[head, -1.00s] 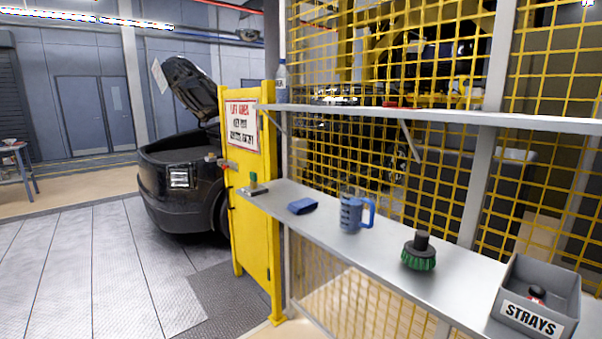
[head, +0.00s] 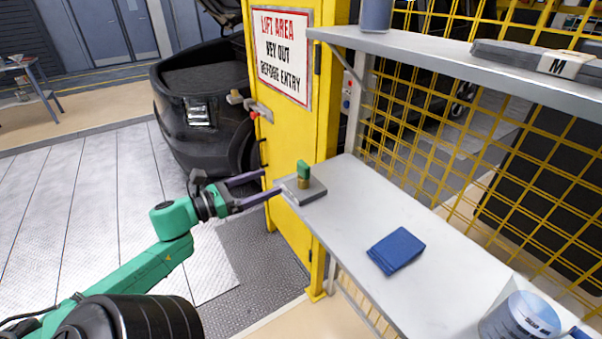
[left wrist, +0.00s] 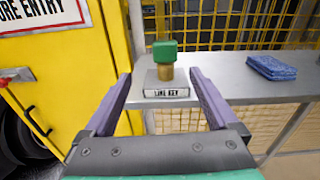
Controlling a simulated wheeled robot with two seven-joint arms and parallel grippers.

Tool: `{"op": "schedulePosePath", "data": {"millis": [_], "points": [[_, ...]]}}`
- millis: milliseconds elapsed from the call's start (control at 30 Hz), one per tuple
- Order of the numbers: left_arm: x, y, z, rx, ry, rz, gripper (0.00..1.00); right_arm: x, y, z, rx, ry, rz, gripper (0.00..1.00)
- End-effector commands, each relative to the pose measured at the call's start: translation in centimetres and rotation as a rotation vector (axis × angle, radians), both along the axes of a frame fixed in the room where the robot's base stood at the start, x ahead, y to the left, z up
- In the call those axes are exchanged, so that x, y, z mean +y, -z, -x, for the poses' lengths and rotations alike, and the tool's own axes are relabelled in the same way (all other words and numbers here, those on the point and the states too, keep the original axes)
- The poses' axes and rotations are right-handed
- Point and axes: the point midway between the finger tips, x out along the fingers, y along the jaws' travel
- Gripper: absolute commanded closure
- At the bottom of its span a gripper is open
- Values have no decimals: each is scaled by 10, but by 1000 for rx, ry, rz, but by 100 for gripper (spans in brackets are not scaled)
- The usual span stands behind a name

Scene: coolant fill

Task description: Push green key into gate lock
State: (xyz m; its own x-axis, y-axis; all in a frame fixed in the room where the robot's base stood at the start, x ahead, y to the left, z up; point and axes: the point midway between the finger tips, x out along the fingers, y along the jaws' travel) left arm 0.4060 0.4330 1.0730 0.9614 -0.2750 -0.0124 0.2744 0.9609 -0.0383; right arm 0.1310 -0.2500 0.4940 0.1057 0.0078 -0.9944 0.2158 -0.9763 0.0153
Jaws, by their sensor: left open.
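The green key (head: 303,168) stands upright, with a brass lower part, on a small grey block at the near left end of the shelf. In the left wrist view the key (left wrist: 165,52) is ahead, between the finger lines, above a label reading "LINE KEY" (left wrist: 167,92). My left gripper (head: 268,186) is open and empty, just left of the key block, its fingers apart and pointing at it. The yellow gate (head: 290,135) stands behind, with a lock fitting (head: 258,112) on its left side. The lock's opening is too small to make out. My right gripper is not in view.
The grey shelf (head: 370,215) holds a folded blue cloth (head: 396,250) and a blue container (head: 525,318) at the lower right. An upper shelf (head: 450,65) runs above it before yellow mesh.

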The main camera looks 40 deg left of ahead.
Motion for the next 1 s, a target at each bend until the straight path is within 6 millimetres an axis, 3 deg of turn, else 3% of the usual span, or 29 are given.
{"op": "schedulePosePath", "data": {"millis": [100,300,400,800,1000], "points": [[-12,-10,-16,-21,25,-35,7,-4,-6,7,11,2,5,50],[-26,-11,-67,-21,22,-32,7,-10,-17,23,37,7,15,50],[-30,-8,-83,-19,18,-29,7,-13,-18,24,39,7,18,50],[-48,-10,-134,-18,15,-28,7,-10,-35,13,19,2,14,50],[-49,-7,-138,-14,14,-27,7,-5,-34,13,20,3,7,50]]}}
